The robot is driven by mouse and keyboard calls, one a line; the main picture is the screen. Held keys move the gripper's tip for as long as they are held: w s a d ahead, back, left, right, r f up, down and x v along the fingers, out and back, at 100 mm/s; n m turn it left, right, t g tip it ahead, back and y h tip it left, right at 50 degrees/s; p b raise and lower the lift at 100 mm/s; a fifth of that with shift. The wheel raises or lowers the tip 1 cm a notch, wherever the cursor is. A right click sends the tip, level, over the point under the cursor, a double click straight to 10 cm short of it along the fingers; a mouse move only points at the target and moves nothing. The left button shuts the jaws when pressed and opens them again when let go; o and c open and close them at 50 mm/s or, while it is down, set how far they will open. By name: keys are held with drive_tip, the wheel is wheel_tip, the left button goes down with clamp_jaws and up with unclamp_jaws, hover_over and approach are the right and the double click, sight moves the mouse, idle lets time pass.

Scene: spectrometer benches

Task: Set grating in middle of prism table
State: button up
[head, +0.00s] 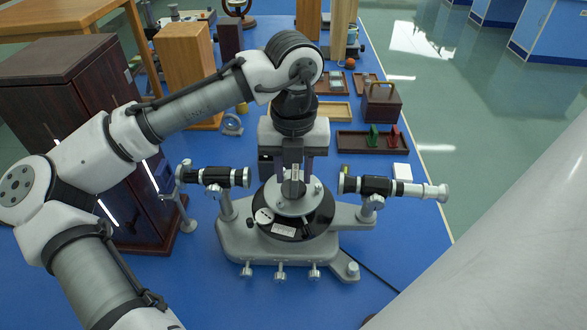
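My gripper (293,178) points down over the middle of the spectrometer (240,238), directly above the round grey prism table (275,204). The gripper's own body hides most of its fingers and the back of the table. A small dark grey upright piece (294,186) with a pale mark shows at the fingertips, over the table's middle. It may be the grating, but I cannot tell for sure. I also cannot tell whether it touches the table or whether the fingers are closed on it.
The collimator and telescope tubes (216,177) (375,186) flank the prism table closely on both sides. A dark cabinet (70,110) stands at the left. Behind are a brown tray (350,141) with green and red pieces, a handled box (382,105) and wooden blocks (185,65).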

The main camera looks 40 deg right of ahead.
sight(294, 170)
wheel_tip(294, 170, up, 12)
idle(0.4)
idle(0.5)
